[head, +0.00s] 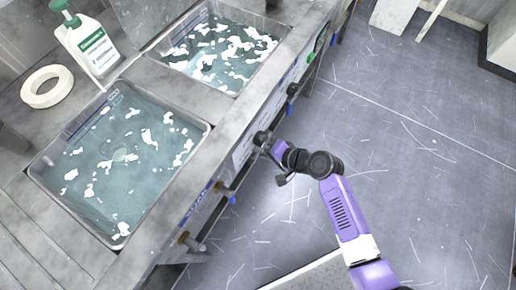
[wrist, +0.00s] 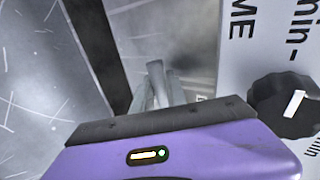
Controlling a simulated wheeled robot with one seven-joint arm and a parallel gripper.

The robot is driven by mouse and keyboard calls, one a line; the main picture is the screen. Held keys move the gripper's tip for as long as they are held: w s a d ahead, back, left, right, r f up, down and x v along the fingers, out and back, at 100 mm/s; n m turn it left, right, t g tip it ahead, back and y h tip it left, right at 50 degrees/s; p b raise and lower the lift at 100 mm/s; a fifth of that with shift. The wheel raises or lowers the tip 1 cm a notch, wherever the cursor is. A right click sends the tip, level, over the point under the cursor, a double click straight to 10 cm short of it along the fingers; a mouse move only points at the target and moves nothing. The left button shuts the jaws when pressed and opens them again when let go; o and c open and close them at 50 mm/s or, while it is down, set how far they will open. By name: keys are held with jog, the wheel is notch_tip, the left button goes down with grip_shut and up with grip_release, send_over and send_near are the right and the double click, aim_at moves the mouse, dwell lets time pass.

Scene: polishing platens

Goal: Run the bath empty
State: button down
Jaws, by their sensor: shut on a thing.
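Two sunken baths stand in the grey bench in the head view. The near bath (head: 75,195) and the far bath (head: 188,79) both hold blue-green water with white foam patches. My gripper (head: 268,146) is at the bench front, low beside the far end of the near bath. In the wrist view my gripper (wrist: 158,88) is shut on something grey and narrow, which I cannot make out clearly. A black knob (wrist: 288,104) with a white pointer is to its right, on a white lettered panel (wrist: 240,60), apart from the fingers.
Blue-handled fittings (head: 232,199) and a brass-coloured pipe fitting (head: 186,238) stick out below the bench front. A white bottle with a green label (head: 92,45) and a white ring (head: 46,87) stand on the bench top.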

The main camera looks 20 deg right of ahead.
jog(key=c, duration=1.6)
grip_release()
jog(key=v, duration=0.8)
jog(key=shift+p, duration=0.4)
jog(key=shift+w+f, duration=0.1)
